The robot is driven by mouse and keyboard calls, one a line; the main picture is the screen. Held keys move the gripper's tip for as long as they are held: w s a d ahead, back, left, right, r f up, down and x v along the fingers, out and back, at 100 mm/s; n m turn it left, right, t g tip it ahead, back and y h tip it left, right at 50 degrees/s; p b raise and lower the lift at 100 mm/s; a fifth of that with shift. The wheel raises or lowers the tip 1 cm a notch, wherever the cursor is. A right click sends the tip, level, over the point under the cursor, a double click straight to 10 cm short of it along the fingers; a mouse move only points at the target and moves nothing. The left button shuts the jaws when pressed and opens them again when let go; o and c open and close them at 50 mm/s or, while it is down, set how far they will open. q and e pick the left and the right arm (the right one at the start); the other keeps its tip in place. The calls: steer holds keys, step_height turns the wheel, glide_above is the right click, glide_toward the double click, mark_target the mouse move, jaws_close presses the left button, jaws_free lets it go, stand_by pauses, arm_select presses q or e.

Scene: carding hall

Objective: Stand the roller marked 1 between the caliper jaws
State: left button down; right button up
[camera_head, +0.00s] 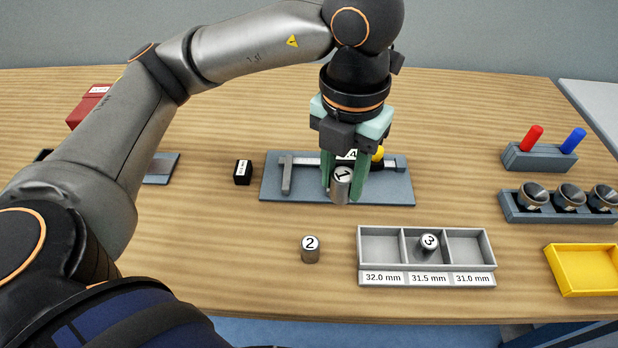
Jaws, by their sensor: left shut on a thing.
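The roller marked 1 (341,188) is a small metal cylinder with its numbered end facing up. My left gripper (343,185) is shut on it, with green fingers on either side, over the front part of the caliper's plate. The caliper (287,175) lies on a blue-grey plate (385,188); one jaw shows at the left. My gripper hides the middle of the caliper, and I cannot tell whether the roller touches the plate. My right gripper is not in view.
Roller 2 (310,250) stands on the table in front. Roller 3 (428,243) is in the middle compartment of a grey tray (359,260) labelled by size. A black block (243,172) stands left of the plate. A yellow tray (584,270) and a rack of cups (517,209) are at right.

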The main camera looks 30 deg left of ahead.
arm_select(q)
steer(key=w+a+f, duration=0.2)
steer(key=a+f, duration=0.1)
steer(key=w+a+f, duration=0.5)
steer(key=a, duration=0.2)
steer(key=shift+w+a+f, duration=0.1)
steer(key=shift+w+f, duration=0.1)
steer(key=shift+f, duration=0.2)
steer(key=f, duration=0.3)
steer(key=shift+w+a+f+p, duration=0.1)
steer(key=shift+w+a+p, duration=0.1)
steer(key=shift+a+p, duration=0.15)
steer(key=shift+f, duration=0.3)
steer(key=shift+d, duration=0.1)
steer(key=shift+f, duration=0.2)
steer(key=c, duration=0.8)
jaws_free()
steer(key=shift+o, duration=0.2)
